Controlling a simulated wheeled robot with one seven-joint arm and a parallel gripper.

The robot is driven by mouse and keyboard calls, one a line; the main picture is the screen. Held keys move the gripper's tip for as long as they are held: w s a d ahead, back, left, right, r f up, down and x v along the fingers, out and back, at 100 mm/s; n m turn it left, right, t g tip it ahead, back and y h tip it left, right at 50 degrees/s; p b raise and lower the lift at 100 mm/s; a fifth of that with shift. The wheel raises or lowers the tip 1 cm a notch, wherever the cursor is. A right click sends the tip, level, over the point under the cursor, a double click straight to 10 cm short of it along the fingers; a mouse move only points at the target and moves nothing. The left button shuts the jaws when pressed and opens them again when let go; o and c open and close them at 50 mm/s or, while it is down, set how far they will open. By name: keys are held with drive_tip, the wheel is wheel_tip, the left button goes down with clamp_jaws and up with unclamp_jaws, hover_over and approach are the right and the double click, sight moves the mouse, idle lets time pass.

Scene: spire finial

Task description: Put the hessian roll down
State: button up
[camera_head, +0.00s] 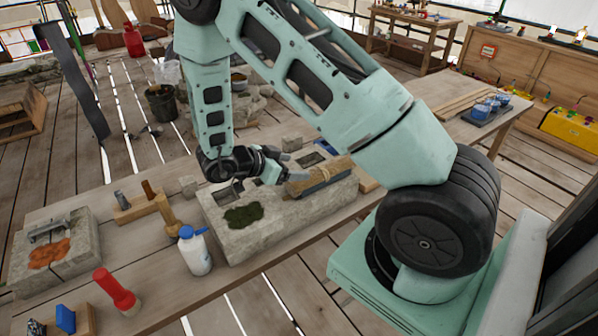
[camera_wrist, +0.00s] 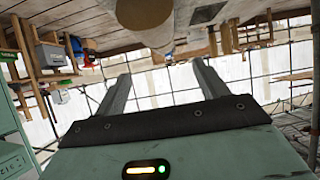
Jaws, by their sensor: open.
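The hessian roll (camera_head: 322,175) is a tan bundle lying on a dark blue-grey piece on top of the pale stone block (camera_head: 270,228). My gripper (camera_head: 287,167) is close to the roll's left end in the head view. Whether they touch is hard to tell there. In the wrist view my gripper (camera_wrist: 163,85) has its two fingers apart with nothing between them. A tan rounded shape that looks like the roll (camera_wrist: 145,18) is at the top of that view, beyond the fingertips.
The stone block has square recesses and a dark green moss patch (camera_head: 244,216). A white bottle with a blue cap (camera_head: 195,252), a wooden mallet (camera_head: 168,215) and a red-handled tool (camera_head: 116,291) stand to its left. Blue cups (camera_head: 490,105) sit at the bench's far right.

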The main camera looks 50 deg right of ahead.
drive_tip(key=shift+a+r, duration=0.1)
drive_tip(key=shift+a, duration=0.1)
drive_tip(key=w+a+r+n+t+y, duration=0.3)
drive_tip(key=w+a+n+t+y, duration=0.15)
drive_tip(key=a, duration=0.45)
drive_tip(key=w+a+r+n+t+y, duration=0.25)
drive_tip(key=w+a+n+t, duration=0.2)
drive_tip(key=a, duration=0.45)
drive_tip(key=s+a+r+n+y, duration=0.2)
drive_tip(key=a+n+y, duration=0.1)
drive_tip(key=a, duration=0.3)
drive_tip(key=s+a+r+n+y, duration=0.2)
drive_tip(key=a+r+n+y, duration=0.15)
drive_tip(key=a, duration=0.35)
drive_tip(key=s+a+r+n+g+y, duration=0.1)
drive_tip(key=s+a+r+n+g, duration=0.15)
drive_tip(key=s, duration=0.35)
drive_tip(key=s+a+r+n+g+y, duration=0.1)
drive_tip(key=s+a+n, duration=0.25)
drive_tip(key=s, duration=0.35)
drive_tip(key=s+d+n+g+h, duration=0.1)
drive_tip(key=s+d+n, duration=0.2)
drive_tip(key=s, duration=0.2)
drive_tip(key=s+d+r+n+g+h, duration=0.1)
drive_tip(key=s+d+n+h, duration=0.1)
drive_tip(key=s, duration=0.4)
drive_tip(key=shift+s+d+n+g, duration=0.25)
drive_tip(key=shift+d+n+g, duration=0.1)
drive_tip(key=shift+d+n, duration=0.55)
drive_tip(key=shift+a, duration=0.1)
